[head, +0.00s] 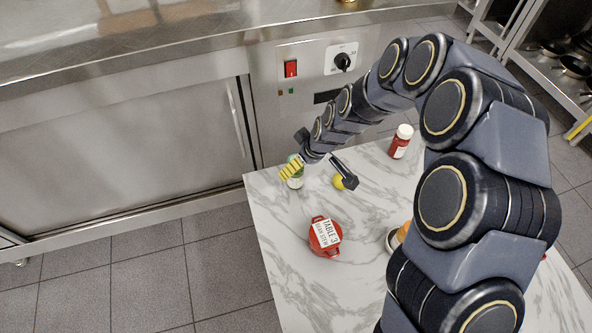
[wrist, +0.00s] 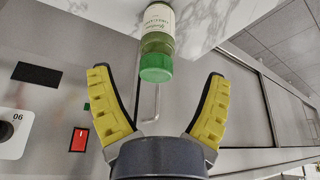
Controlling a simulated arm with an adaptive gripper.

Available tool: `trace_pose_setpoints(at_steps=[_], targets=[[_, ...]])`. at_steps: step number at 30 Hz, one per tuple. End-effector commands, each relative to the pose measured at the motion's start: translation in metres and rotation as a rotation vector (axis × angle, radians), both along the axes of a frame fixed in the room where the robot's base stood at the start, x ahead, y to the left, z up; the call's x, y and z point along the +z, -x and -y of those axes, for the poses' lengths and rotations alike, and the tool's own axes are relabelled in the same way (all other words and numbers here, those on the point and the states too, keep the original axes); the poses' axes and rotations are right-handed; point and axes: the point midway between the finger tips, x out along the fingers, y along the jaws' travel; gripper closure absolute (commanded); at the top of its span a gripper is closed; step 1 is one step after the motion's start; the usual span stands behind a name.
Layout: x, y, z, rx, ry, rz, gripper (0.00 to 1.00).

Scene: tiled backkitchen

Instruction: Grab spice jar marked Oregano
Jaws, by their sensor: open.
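A small glass jar with a green cap (wrist: 157,67) and a pale label shows at the top middle of the wrist view; its label print is too small to read surely. It appears to be the jar (head: 295,181) near the left back edge of the marble table (head: 285,275) in the head view, partly hidden by a yellow finger. My gripper (head: 318,177) is open and empty. In the wrist view its yellow-padded fingers spread either side of the jar's cap, with gaps on both sides.
A white-capped red bottle (head: 400,142) stands at the back right. A bowl (head: 391,242) is partly behind my arm. A steel counter (head: 130,130) stands behind.

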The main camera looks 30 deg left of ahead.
Motion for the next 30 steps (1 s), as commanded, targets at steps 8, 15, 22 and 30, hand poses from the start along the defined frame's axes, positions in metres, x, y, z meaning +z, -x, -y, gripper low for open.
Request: trace_pose_setpoints(at_steps=[8,15,22,30], targets=[[-0.028,-0.005,-0.01,-0.001,0.003,-0.004,0.21],[-0.055,-0.01,-0.02,-0.002,0.002,-0.005,0.21],[-0.059,-0.011,-0.022,-0.001,0.002,-0.003,0.21],[-0.059,-0.011,-0.022,-0.002,0.002,-0.003,0.89]])
